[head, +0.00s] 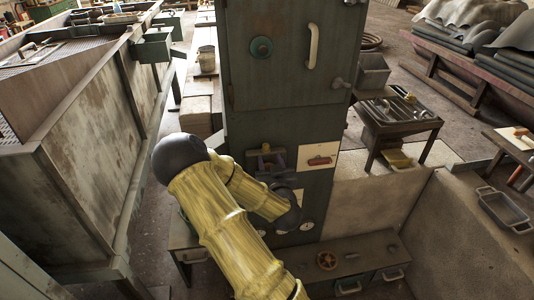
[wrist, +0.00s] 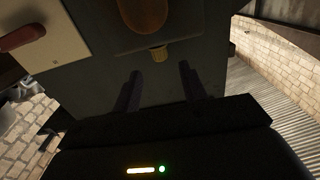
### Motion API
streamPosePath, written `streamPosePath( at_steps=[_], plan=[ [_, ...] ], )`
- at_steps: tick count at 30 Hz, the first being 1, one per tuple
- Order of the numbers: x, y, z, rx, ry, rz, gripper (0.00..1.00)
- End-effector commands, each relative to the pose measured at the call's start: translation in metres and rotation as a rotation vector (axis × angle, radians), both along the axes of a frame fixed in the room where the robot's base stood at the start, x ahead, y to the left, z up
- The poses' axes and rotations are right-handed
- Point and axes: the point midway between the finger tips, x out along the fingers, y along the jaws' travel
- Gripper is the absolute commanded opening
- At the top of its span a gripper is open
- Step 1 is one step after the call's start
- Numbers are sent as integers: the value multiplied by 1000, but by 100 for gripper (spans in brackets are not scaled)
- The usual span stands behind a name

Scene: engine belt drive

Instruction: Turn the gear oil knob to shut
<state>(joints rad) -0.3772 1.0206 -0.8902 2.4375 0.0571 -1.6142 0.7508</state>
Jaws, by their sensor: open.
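I see no label, so I cannot tell whether this is the gear oil knob. My gripper (wrist: 158,82) is open and empty, its two dark fingers apart below the yellowish piece. I cannot tell how near the fingertips are to the panel.
A tall dark green cabinet (head: 285,110) carries a teal round knob (head: 261,47) and a pale handle (head: 312,46). A cream plate with a red handle (head: 319,161) is right of my arm. A rusty bin (head: 95,150) stands left.

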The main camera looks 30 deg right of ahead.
Motion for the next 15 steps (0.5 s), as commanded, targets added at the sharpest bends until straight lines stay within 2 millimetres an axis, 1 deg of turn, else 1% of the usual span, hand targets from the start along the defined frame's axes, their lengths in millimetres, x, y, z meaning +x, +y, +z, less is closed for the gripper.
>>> streamPosePath(
  at_steps=[1, 3, 9, 12, 15],
  plan=[
    [9, -2, 2, -2, -2, 3, 42],
    [19, -5, 2, -2, -1, 3, 42],
    [45, -13, 1, 0, -1, 1, 42],
    [52, -15, 1, 0, -1, 0, 42],
    [54, -16, 0, 0, 0, -1, 42]
  ],
)
